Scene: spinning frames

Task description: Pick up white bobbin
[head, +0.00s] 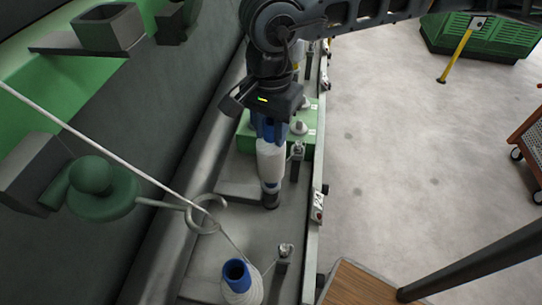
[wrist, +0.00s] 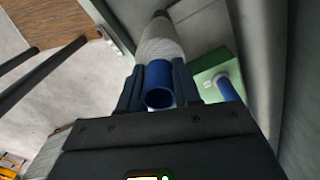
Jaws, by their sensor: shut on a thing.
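The white bobbin (head: 271,162) is a white yarn package with a blue tube, roughly upright over the grey machine ledge. My gripper (head: 270,128) is above it with fingers pointing down, shut on the blue tube top. In the wrist view the blue tube (wrist: 158,88) sits between the two dark fingers of my gripper (wrist: 158,84), with the white yarn (wrist: 160,42) beyond. A dark peg (head: 270,201) shows right below the bobbin; I cannot tell whether the bobbin still rests on it. A second white bobbin with a blue tube (head: 238,277) stands at the front of the ledge.
A green box (head: 306,145) sits behind the bobbin, and small posts (head: 284,254) line the ledge's right side. A pale thread (head: 95,145) and a ring guide (head: 206,214) are on the left.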

